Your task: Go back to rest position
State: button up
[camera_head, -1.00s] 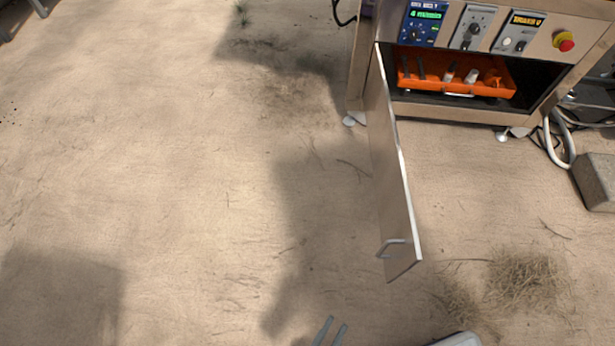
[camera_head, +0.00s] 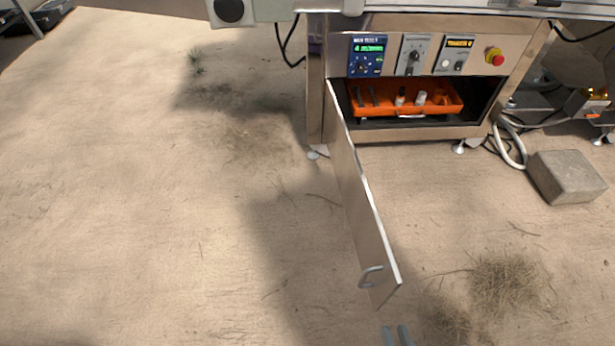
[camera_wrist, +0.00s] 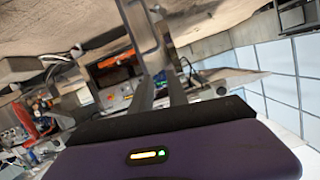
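The tray seeder (camera_head: 412,131) stands at the upper right of the head view. Its cabinet door (camera_head: 358,215) hangs wide open toward me, with a small handle (camera_head: 371,276) near its free end. Inside the cabinet sits an orange tray (camera_head: 390,110) holding several small items. My gripper (camera_head: 396,336) shows only by its fingertips at the bottom edge, in front of the door's free end and apart from it. The two fingers have a gap between them and nothing is seen held. In the tilted wrist view, my gripper's fingers (camera_wrist: 160,92) also stand apart.
A grey block (camera_head: 567,177) lies on the sandy ground right of the seeder, near a white hose (camera_head: 514,150). Dry grass (camera_head: 502,283) lies right of the door. The ground left of the door is open. The wrist view is tilted and cluttered.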

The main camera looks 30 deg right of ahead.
notch_tip(320, 180, up, 44)
jog(key=s+n+t+y+p, duration=0.1)
jog(key=n+y+p, duration=0.4)
jog(key=p, duration=2.9)
jog(key=shift+n, duration=0.5)
jog(key=shift+a+f, duration=0.1)
jog(key=shift+o, duration=1.2)
jog(key=shift+w, duration=0.1)
